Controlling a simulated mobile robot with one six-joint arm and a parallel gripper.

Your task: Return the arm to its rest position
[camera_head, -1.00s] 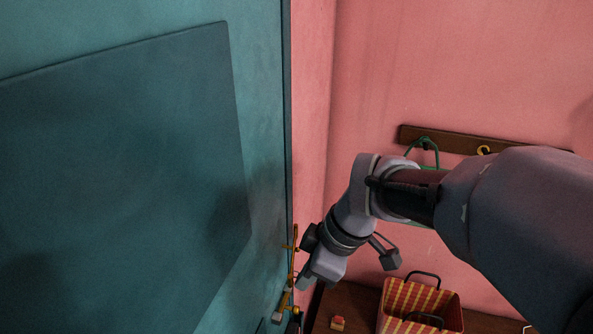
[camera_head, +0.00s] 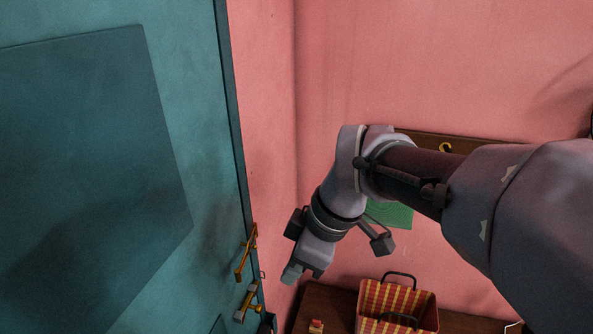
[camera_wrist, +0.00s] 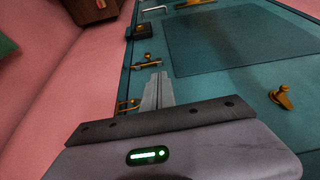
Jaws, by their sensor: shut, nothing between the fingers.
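My gripper (camera_head: 301,272) is shut and empty at the end of my bent arm, pointing down and to the left in the head view. It hangs in the air in front of the pink wall, to the right of the teal door's edge and apart from the brass handles. In the wrist view its closed fingers (camera_wrist: 157,90) stand together in front of the teal door (camera_wrist: 235,50). The door fills the left of the head view (camera_head: 80,180). My forearm hides part of the wall rail.
Brass door handles (camera_head: 246,252) sit at the door's edge, left of my gripper. A red and yellow checked basket (camera_head: 400,297) and a small red-topped object (camera_head: 316,326) stand on a brown surface (camera_head: 322,298) below. A wooden rail (camera_head: 470,146) with a hook and a green item (camera_head: 390,213) are on the wall.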

